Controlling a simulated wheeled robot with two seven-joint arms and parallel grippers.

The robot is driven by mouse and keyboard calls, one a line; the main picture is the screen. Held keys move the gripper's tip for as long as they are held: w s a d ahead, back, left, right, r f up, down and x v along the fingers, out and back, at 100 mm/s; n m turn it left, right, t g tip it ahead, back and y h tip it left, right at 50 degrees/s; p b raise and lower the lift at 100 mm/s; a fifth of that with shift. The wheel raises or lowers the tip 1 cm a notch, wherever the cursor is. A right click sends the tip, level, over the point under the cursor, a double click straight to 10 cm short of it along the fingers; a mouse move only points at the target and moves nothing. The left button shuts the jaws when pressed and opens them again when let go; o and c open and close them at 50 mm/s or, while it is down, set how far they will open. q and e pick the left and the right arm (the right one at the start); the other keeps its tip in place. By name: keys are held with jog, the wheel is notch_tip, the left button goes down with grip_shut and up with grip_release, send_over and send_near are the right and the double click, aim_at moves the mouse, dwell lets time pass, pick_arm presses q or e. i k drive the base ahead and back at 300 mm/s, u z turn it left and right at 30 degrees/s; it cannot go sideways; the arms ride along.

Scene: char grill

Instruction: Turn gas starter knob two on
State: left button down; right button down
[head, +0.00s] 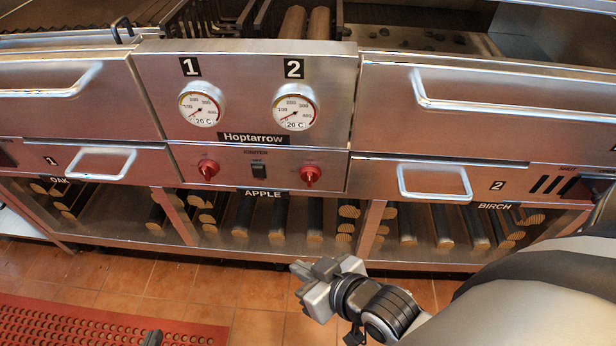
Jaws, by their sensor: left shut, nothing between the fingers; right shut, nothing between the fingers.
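Two red knobs sit on the steel front panel of the grill. The right red knob (310,175) is below the gauge marked 2 (295,107). The left red knob (208,169) is below the gauge marked 1 (201,104). My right gripper (304,284) is shut and empty, below and in front of the right knob, clear of the panel. Only a small dark tip of my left gripper (152,338) shows at the bottom edge.
A black igniter switch (259,169) sits between the knobs. Handles (435,182) and (104,163) stick out either side of the panel. Shelves below hold logs (272,216). A red mat (90,322) lies on the tiled floor. Space before the panel is clear.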

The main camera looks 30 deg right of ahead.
aim_at(309, 175)
jog(key=z, duration=2.65)
jog(key=k, duration=1.05)
jog(key=u, duration=2)
jog(key=i, duration=0.5)
